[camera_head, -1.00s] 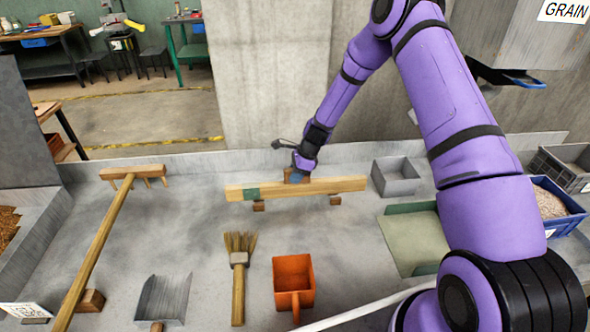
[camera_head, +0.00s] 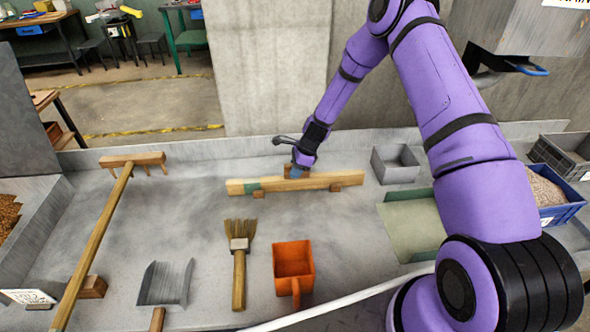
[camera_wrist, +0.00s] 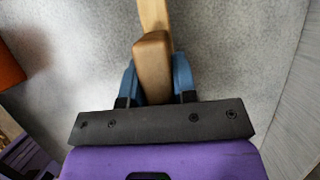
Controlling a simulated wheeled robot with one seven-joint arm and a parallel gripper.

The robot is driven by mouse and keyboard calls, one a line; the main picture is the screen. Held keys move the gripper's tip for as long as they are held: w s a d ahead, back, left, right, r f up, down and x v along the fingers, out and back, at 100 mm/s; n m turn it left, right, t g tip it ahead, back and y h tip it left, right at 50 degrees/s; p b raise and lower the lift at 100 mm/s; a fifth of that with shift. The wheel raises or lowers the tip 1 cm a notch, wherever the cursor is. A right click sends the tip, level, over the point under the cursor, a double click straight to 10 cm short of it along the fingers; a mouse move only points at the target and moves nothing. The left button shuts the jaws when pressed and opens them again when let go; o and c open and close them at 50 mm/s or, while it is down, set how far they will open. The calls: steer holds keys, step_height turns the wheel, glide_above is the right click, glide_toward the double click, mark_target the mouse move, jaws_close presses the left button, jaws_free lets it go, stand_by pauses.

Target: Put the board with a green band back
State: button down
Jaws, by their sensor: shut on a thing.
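The board with a green band (camera_head: 312,181) lies lengthwise toward the back of the grey worktop, across two small wooden blocks (camera_head: 258,194). Its green band (camera_head: 253,185) is near its left end. My gripper (camera_head: 296,172) is over the middle of the board. In the wrist view, my gripper's blue fingers (camera_wrist: 155,80) are shut on a wooden handle block (camera_wrist: 152,58) on the board. The board (camera_wrist: 155,14) runs on past the handle there. I cannot tell whether the board touches the blocks.
A wooden rake (camera_head: 100,235) lies at left. A brush (camera_head: 239,262), an orange scoop (camera_head: 294,265) and a grey dustpan (camera_head: 166,283) lie in front. A metal box (camera_head: 395,165) and a green-edged tray (camera_head: 412,225) are at right.

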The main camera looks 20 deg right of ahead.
steer(key=shift+f, duration=0.3)
stand_by(0.5)
steer(key=c, duration=0.8)
jaws_free()
steer(key=v, duration=1)
steer(key=shift+r, duration=0.35)
steer(key=shift+d+r, duration=0.1)
steer(key=shift+r, duration=0.35)
steer(key=s+r+n+t+h, duration=0.1)
steer(key=s+r+n, duration=0.35)
steer(key=r, duration=0.55)
steer(key=s+r+n+h, duration=0.1)
steer(key=s+r+n, duration=0.3)
steer(key=r, duration=0.5)
steer(key=s+r+n+t+h, duration=0.1)
steer(key=s+r+n, duration=0.1)
steer(key=s+r, duration=0.6)
steer(key=s+d+r+n, duration=0.1)
steer(key=s+r+n, duration=0.2)
steer(key=s, duration=0.5)
steer(key=s+d+r+n+t+h, duration=0.1)
steer(key=s+r+n, duration=0.2)
steer(key=s+r, duration=0.2)
steer(key=s+r+n+t, duration=0.1)
steer(key=s+r+n, duration=0.2)
steer(key=s, duration=0.7)
steer(key=shift+s+d+r+n+h, duration=0.3)
steer(key=shift+s+d+r+n, duration=0.1)
steer(key=shift+r, duration=0.1)
